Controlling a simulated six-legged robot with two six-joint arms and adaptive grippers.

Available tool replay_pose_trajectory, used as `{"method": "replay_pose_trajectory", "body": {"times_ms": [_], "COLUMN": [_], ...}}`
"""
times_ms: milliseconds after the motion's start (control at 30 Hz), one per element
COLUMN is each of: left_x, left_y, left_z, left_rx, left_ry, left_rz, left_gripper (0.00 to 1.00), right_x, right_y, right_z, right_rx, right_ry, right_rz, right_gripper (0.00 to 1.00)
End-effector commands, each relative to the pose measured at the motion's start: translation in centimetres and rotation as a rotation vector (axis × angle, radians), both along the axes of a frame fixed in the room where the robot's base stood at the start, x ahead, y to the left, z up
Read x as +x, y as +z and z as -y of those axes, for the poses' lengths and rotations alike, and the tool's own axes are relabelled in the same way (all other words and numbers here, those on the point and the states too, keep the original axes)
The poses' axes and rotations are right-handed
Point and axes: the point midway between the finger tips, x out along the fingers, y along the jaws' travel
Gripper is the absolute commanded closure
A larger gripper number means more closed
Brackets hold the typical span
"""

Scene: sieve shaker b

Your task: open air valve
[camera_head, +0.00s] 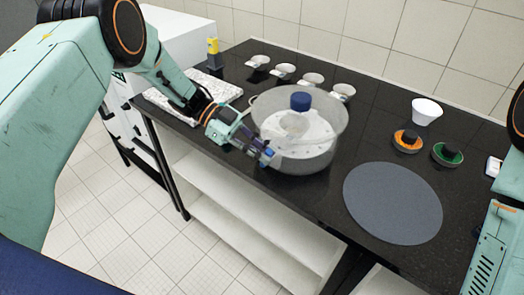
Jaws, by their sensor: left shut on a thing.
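A clear round vessel (312,160) with a transparent lid and a dark blue knob (300,101) stands on the black bench, left of its middle. A white perforated plate shows inside it. My left gripper (264,155) reaches in from the left to the vessel's front left side. It is shut on a small part there, which I take to be the air valve. The fingers hide the valve, so I cannot tell its turn position. The lid looks seated on the vessel. My right arm shows at the right edge, but its gripper is out of view.
A grey round mat (393,204) lies right of the vessel. Several small white dishes stand behind it. A white bowl (426,111), an orange-topped round item (407,141) and a green-topped one (447,155) stand at the right. A speckled white slab (216,88) lies behind my left forearm.

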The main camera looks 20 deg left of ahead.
Motion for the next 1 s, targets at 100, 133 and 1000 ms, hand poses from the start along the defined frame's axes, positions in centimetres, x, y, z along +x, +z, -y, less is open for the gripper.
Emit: {"method": "replay_pose_trajectory", "body": {"times_ms": [100,133,1000], "left_x": [-0.2,-0.2,-0.3], "left_y": [-0.2,-0.2,0.6], "left_z": [0.0,0.1,0.7], "left_rx": [0.002,0.002,0.139], "left_ry": [-0.002,-0.002,-0.003], "left_rz": [-0.005,-0.005,0.056], "left_gripper": [1.0,0.82,0.74], "right_x": [0.0,0.0,0.0], "right_y": [0.0,0.0,2.7], "right_z": [0.0,0.0,0.0], "right_rx": [0.0,0.0,0.0], "right_ry": [0.0,0.0,0.0], "right_rz": [0.0,0.0,0.0], "right_gripper": [0.6,0.6,0.6]}}
